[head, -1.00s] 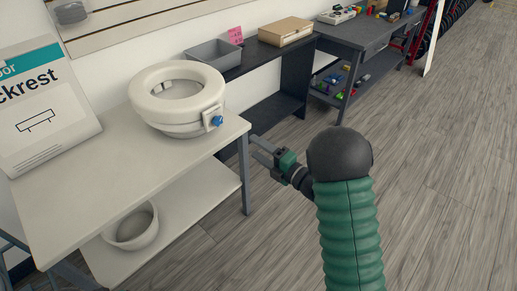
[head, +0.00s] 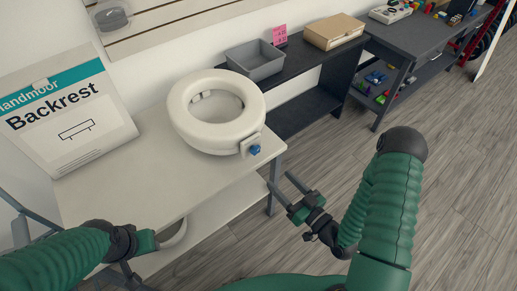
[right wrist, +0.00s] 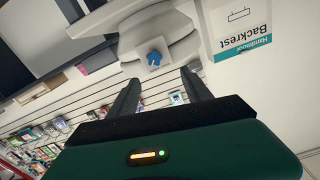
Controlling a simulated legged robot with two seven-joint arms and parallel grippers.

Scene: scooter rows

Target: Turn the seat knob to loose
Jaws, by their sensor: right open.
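The white ring-shaped toilet seat (head: 222,137) sits on the cream table (head: 135,178) near its right end. The blue seat knob (head: 254,149) is on a white bracket at the seat's front right. It also shows in the right wrist view (right wrist: 154,58), ahead of and apart from the fingers. My right gripper (head: 282,183) is open and empty, to the right of the table edge and below the knob. My left arm comes in at the lower left, its gripper (head: 146,242) near the table's front edge; its fingers are not clear.
A Backrest box (head: 65,115) stands at the table's left. A grey bin (head: 256,62), a pink card (head: 280,35) and a cardboard box (head: 334,32) are on the dark shelf behind. Open wooden floor (head: 465,180) lies to the right.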

